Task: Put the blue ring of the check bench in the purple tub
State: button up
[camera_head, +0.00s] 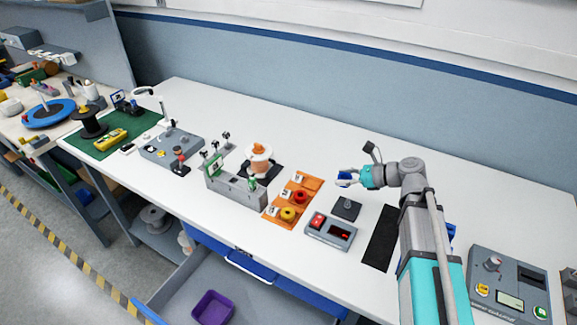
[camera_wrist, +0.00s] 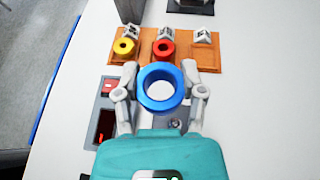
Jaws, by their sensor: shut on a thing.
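My gripper (camera_head: 348,178) is shut on the blue ring (camera_wrist: 161,88) and holds it above the white bench, right of the orange ring board. In the wrist view the ring sits between the two fingers of my gripper (camera_wrist: 161,92), its hole facing the camera. In the head view only a small blue part of the ring (camera_head: 344,180) shows at the fingertips. The purple tub (camera_head: 213,308) is low at the front, in or over an open grey drawer under the bench, and looks empty.
The orange board (camera_head: 294,203) holds a yellow ring (camera_wrist: 124,47) and a red ring (camera_wrist: 164,49); its third place is bare. A grey scale-like device (camera_head: 331,231) stands near the bench's front edge. A grey fixture (camera_head: 235,187) is left of the board. The back of the bench is clear.

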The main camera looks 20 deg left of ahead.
jog(key=shift+w, duration=0.1)
jog(key=b, duration=0.8)
send_over(332, 181)
jog(key=s, duration=0.2)
jog(key=f, duration=0.8)
jog(key=shift+w+d, duration=0.15)
jog(key=shift+d, duration=0.2)
jog(key=shift+w+a+f+b, duration=0.25)
jog(key=shift+w+f+b, duration=0.25)
jog(key=shift+b, duration=0.05)
jog(key=shift+f, duration=0.15)
jog(key=shift+w+a+f+b, duration=0.2)
jog(key=shift+w+f+b, duration=0.25)
jog(key=shift+b, duration=0.2)
jog(key=shift+s+f+b, duration=0.1)
jog(key=shift+f+b, duration=1.25)
jog(key=shift+f, duration=0.1)
jog(key=shift+f, duration=0.1)
jog(key=o, duration=1.1)
